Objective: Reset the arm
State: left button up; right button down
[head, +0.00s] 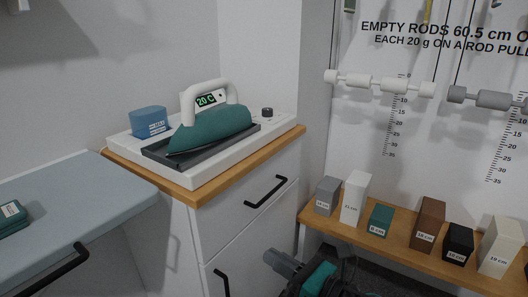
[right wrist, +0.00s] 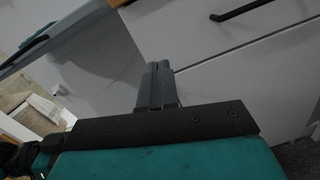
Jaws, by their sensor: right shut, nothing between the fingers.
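My right gripper (head: 272,259) is low at the bottom of the head view, in front of the white cabinet's lower front. In the right wrist view its two dark fingers (right wrist: 158,84) lie together, shut, with nothing between them. Part of my right arm, dark with a teal panel, shows behind the fingers in the head view. My left gripper is in neither view.
A white cabinet (head: 246,174) with black handles carries a device with a teal iron-like body (head: 212,128) and a blue block (head: 149,121). At right, a wooden shelf (head: 340,228) holds several labelled blocks below hanging rods. A grey-blue surface (head: 75,190) is at left.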

jog(key=s+d+f+n+h, duration=0.6)
jog(key=s+f+n, duration=0.15)
jog(key=n, duration=0.85)
jog(key=s+d+f+n+h, duration=0.6)
jog(key=s+n, duration=0.2)
jog(key=n, duration=0.8)
pick_arm(q)
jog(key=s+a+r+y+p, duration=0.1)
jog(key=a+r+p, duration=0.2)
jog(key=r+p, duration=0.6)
jog(key=p, duration=0.5)
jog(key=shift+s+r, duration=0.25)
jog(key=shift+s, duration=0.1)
pick_arm(e)
jog(key=s+d+r+m, duration=0.1)
jog(key=s+d+r, duration=0.1)
jog(key=r, duration=0.7)
jog(key=shift+d+r+g+h, duration=0.2)
jog(key=shift+d+g+h, duration=0.1)
jog(key=shift+d, duration=0.2)
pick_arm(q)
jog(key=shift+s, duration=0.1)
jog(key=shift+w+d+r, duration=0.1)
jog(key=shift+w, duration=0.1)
pick_arm(e)
jog(key=c, duration=1.8)
grip_release()
